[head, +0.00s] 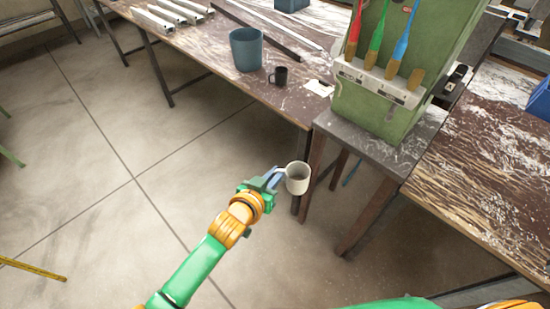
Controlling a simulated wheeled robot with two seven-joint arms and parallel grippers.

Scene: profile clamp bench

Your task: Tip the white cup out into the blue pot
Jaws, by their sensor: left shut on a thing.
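The white cup (298,179) is upright in the head view, held in the air in front of the small table's leg. My left gripper (281,174) is shut on the white cup at its left side. The blue pot (246,49) stands upright on the worn bench at the back, above and left of the cup in the picture. What the cup holds is too small to tell. My right gripper is not in view.
A green box (375,112) with several brushes stands on a small table (350,133). Another worn table (480,175) is at the right. Open floor (110,170) lies at the left.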

